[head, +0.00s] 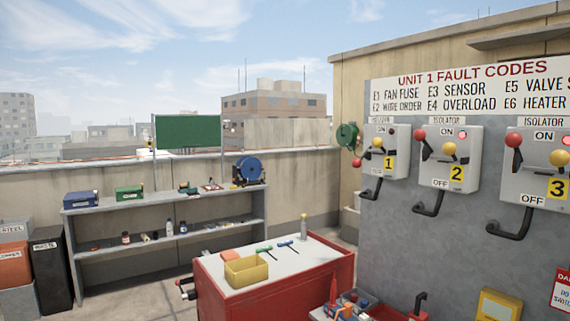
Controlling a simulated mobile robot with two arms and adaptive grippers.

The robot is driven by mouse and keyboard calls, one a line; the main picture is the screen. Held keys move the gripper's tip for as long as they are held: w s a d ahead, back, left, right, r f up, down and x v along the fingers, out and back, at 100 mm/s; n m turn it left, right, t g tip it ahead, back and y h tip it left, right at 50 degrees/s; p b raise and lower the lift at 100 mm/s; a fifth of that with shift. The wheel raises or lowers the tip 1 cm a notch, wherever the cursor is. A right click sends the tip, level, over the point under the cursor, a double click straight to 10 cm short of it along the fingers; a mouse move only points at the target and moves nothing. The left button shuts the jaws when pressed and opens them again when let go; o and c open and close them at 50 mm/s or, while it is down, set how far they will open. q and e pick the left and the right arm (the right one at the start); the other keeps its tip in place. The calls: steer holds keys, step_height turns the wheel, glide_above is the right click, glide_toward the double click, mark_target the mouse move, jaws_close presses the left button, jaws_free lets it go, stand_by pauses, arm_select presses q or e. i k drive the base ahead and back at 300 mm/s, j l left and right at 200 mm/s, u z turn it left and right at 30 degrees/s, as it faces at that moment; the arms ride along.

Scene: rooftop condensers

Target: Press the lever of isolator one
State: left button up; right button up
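Isolator one (388,150) is a grey box on the grey panel at the right, marked with a yellow 1 plate. A red ball knob (357,162) sits low at its left side, and a yellow knob (377,142) is on its front. Isolator two (450,160) and isolator three (537,170) stand to its right. Their red knobs are up near the ON marks. Part of isolator one's label is hard to read. Neither of my grippers is in view.
A red tool cart (275,298) with a yellow bin (246,270) and tools on top stands in front, left of the panel. A grey shelf (165,215) is along the parapet. Black conduits hang below the isolators.

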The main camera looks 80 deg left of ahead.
mark_target(356, 163)
steer(key=u, duration=2.15)
